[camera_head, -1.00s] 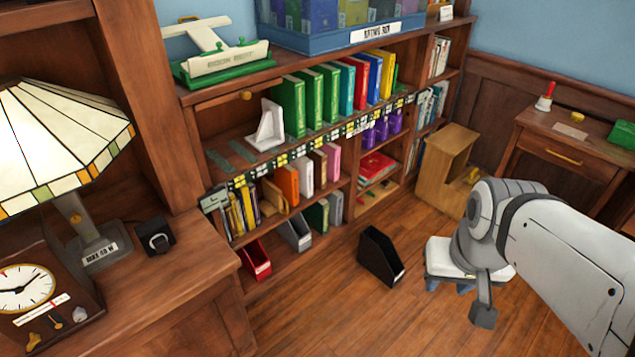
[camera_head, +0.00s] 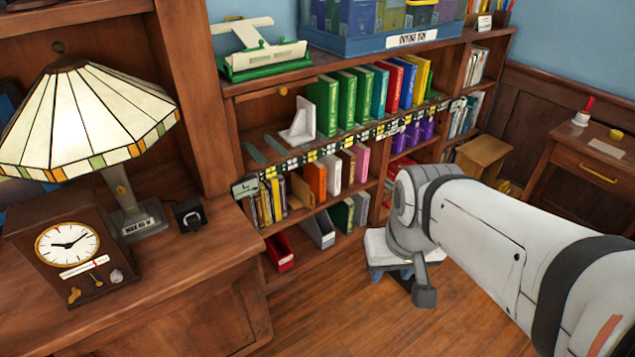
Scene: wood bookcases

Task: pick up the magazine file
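The black magazine file that stood on the floor is out of sight now; my arm covers that part of the floor. A red magazine file (camera_head: 281,254) and a grey magazine file (camera_head: 318,229) stand on the bottom shelf of the bookcase.
A wooden cabinet with a lamp (camera_head: 90,120) and a clock (camera_head: 68,245) fills the left. The bookcase (camera_head: 272,231) runs along the back. A wooden stool (camera_head: 482,152) and a desk (camera_head: 575,165) stand at the right. Bare floor (camera_head: 330,300) lies in front.

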